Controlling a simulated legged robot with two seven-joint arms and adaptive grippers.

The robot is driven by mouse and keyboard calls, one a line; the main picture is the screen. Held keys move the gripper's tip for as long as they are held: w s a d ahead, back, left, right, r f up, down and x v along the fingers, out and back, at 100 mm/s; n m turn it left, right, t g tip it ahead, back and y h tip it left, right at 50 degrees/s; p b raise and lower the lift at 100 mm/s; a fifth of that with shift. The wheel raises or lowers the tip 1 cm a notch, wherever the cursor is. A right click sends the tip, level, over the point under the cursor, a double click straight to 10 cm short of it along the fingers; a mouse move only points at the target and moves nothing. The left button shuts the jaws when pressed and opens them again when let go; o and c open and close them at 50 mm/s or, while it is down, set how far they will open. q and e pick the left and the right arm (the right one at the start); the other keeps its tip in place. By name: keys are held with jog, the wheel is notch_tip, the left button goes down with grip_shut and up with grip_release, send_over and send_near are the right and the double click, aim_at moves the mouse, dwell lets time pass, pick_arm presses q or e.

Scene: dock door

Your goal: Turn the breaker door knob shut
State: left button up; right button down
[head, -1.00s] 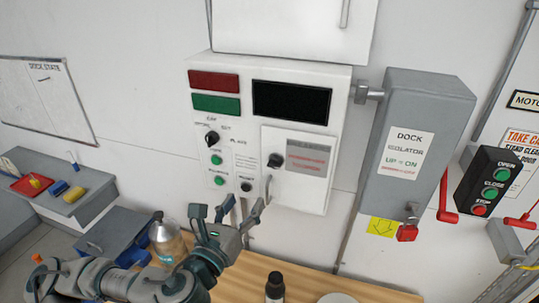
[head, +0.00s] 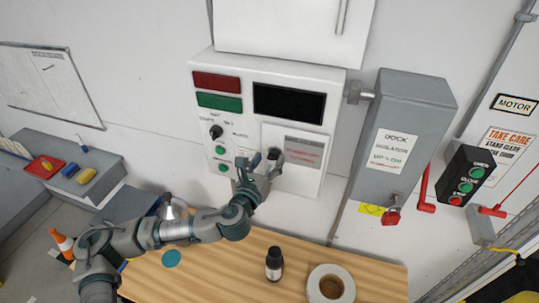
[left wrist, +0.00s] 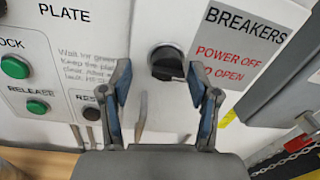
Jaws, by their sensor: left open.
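The breaker door (head: 312,177) is a pale panel low on the right of the white control box, with a grey and red label. In the left wrist view the label reads BREAKERS, POWER OFF TO OPEN (left wrist: 240,45). The black round door knob (left wrist: 166,62) sits on the door's left side, its grip bar pointing right and slightly down. My left gripper (head: 262,160) is open in front of the knob. In the left wrist view the fingertips (left wrist: 158,72) stand on either side of the knob; contact cannot be told. My right gripper is out of view.
Another black selector knob (head: 215,132) and green buttons (head: 221,150) are left of the door. A grey isolator box (head: 405,130) stands right of the control box. Below, the wooden bench (head: 225,275) holds a dark bottle (head: 274,265) and a tape roll (head: 331,284).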

pick_arm(q)
jog(key=shift+w+d, duration=0.3)
jog(key=shift+w, duration=0.1)
jog(key=shift+d, duration=0.4)
jog(key=c, duration=1.1)
jog(key=shift+w+a, duration=0.1)
jog(key=shift+c, duration=0.2)
